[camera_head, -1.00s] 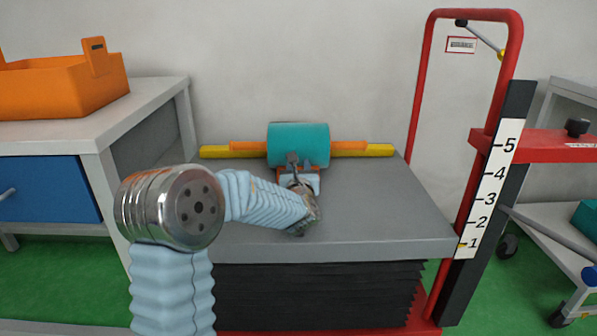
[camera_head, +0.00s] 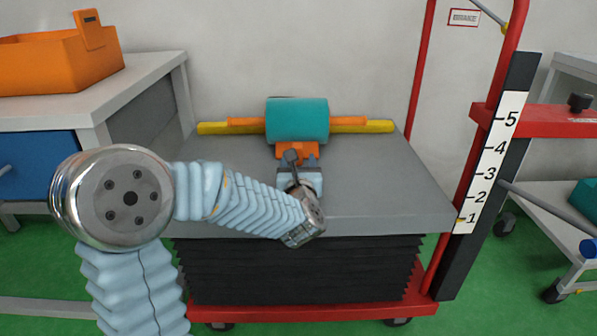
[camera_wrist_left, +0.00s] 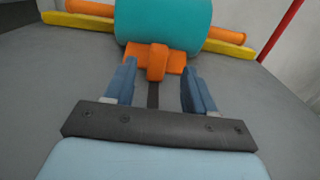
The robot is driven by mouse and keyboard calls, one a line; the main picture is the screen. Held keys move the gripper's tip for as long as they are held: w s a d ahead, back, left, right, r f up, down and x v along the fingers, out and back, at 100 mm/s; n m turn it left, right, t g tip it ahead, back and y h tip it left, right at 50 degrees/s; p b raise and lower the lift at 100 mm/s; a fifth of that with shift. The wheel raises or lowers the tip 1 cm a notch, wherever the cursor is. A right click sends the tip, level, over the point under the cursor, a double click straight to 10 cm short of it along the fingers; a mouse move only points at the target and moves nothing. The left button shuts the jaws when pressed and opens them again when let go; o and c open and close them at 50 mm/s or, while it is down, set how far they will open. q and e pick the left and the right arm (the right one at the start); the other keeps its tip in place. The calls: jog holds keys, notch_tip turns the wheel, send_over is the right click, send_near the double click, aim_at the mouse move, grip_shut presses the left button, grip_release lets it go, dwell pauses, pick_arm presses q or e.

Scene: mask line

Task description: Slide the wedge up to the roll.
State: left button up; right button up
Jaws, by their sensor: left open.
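The teal roll (camera_head: 297,121) lies across the back of the grey table top, with an orange bar sticking out at both ends. The orange wedge (camera_head: 297,151), with a raised tab in its middle, sits at the roll's near side. In the left wrist view the wedge (camera_wrist_left: 174,62) appears to meet the underside of the roll (camera_wrist_left: 163,22), though the contact line is partly hidden. My left gripper (camera_head: 299,168) is open and empty on the near side of the wedge. In the left wrist view its blue fingertips (camera_wrist_left: 158,69) stand either side of the tab, apart from it. My right gripper is out of view.
A yellow bar (camera_head: 213,128) runs along the table's back, behind the roll. The grey table top (camera_head: 385,190) is clear to the right. A red frame with a numbered scale (camera_head: 491,165) rises at the right edge. An orange bin (camera_head: 60,65) stands on the left bench.

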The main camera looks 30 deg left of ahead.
pick_arm(q)
jog(key=shift+v, duration=1.75)
jog(key=shift+s, duration=0.1)
